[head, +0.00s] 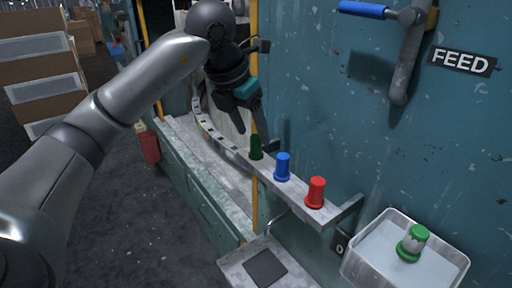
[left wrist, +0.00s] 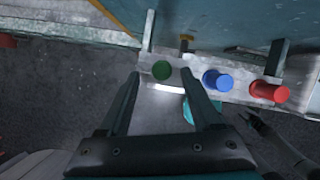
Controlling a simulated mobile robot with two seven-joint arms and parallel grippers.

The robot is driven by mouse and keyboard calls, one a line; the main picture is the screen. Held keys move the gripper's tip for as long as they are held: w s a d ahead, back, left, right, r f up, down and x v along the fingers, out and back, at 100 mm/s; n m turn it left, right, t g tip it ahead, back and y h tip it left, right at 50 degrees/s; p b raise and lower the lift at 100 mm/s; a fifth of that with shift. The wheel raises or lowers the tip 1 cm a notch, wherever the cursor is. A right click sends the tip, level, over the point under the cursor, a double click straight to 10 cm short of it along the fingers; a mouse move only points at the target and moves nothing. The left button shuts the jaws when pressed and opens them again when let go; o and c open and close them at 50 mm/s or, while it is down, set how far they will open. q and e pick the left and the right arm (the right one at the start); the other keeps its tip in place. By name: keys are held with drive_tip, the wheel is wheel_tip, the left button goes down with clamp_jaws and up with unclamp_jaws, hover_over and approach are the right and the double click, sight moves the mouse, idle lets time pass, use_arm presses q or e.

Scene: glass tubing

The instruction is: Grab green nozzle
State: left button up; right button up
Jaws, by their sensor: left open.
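The green nozzle (head: 255,150) stands upright at the left end of a narrow wall shelf (head: 298,186). In the left wrist view the green nozzle (left wrist: 161,70) shows from above, between the fingertips in the picture. My left gripper (head: 243,118) is open and empty, above the green nozzle and apart from it in the head view. Its two fingers also show in the left wrist view (left wrist: 160,78). My right gripper does not show clearly.
A blue nozzle (head: 282,167) and a red nozzle (head: 315,192) stand on the shelf to the right of the green one. The teal wall (head: 330,110) rises behind the shelf, with a yellow post (head: 254,205) near its left end. A pipe with a blue handle (head: 363,9) hangs above.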

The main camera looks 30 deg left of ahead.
sight(255, 137)
use_arm(q)
drive_tip(key=x, duration=0.3)
drive_tip(key=shift+f, duration=0.1)
drive_tip(key=shift+d, duration=0.1)
clamp_jaws()
idle(0.3)
